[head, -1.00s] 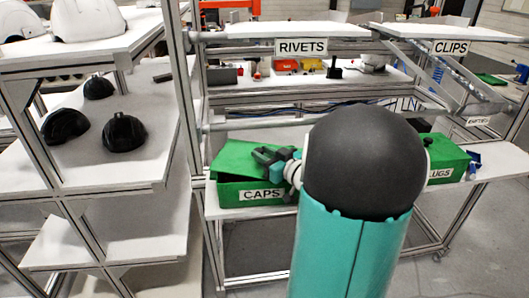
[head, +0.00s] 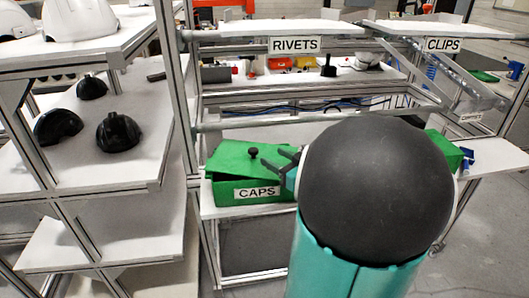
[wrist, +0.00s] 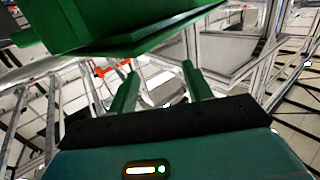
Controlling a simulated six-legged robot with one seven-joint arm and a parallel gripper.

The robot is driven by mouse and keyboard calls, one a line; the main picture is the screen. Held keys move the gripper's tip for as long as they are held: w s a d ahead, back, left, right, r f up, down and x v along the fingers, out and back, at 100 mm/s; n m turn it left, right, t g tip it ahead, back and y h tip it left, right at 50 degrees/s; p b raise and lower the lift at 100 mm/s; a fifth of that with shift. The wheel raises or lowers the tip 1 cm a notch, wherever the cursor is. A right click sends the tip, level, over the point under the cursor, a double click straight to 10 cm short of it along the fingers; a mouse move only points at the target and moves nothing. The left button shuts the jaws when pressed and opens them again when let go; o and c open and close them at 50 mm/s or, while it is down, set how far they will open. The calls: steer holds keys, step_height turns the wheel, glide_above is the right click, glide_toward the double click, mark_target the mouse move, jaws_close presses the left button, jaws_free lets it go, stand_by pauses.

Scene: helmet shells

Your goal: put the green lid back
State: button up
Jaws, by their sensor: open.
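The green lid (head: 228,158), with a black knob (head: 253,153) on top, lies over the green CAPS box (head: 222,193) on the middle shelf. A green sloping panel of the box or lid fills the top left there. My arm hides part of the shelf right of the box.
A second green box (head: 446,152) stands behind my arm on the right, with a blue item (head: 467,158) beside it. RIVETS (head: 296,45) and CLIPS (head: 444,45) shelves are above. Black helmet shells (head: 118,132) lie on the left rack. A rack post (head: 180,90) stands left of the box.

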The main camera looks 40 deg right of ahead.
steer(key=s, duration=0.4)
steer(key=shift+s+r, duration=0.1)
steer(key=shift+s, duration=0.25)
steer(key=w+r+h, duration=0.1)
steer(key=w, duration=0.1)
steer(key=w+a+r+g+h, duration=0.1)
steer(key=w, duration=0.1)
steer(key=w+r+h, duration=0.1)
steer(key=w, duration=0.1)
steer(key=shift+a+m+h, duration=0.3)
steer(key=w+a+r+m+g+h, duration=0.2)
steer(key=a+g, duration=0.1)
steer(key=a, duration=0.2)
steer(key=s+a+f+n+g+y, duration=0.1)
steer(key=s+a, duration=0.3)
steer(key=a, duration=0.4)
steer(key=s+a+f+n+g+y, duration=0.1)
steer(key=s+a+f+g+y, duration=0.1)
steer(key=a, duration=0.7)
steer(key=s+a+f+g+y, duration=0.2)
steer(key=s+a+g+y, duration=0.1)
steer(key=s+a, duration=0.3)
steer(key=a+g, duration=0.1)
steer(key=a, duration=0.1)
steer(key=shift+a+f+n+g, duration=0.15)
steer(key=shift+a+n+g, duration=0.2)
steer(key=shift+n+g, duration=0.05)
steer(key=shift+s, duration=0.1)
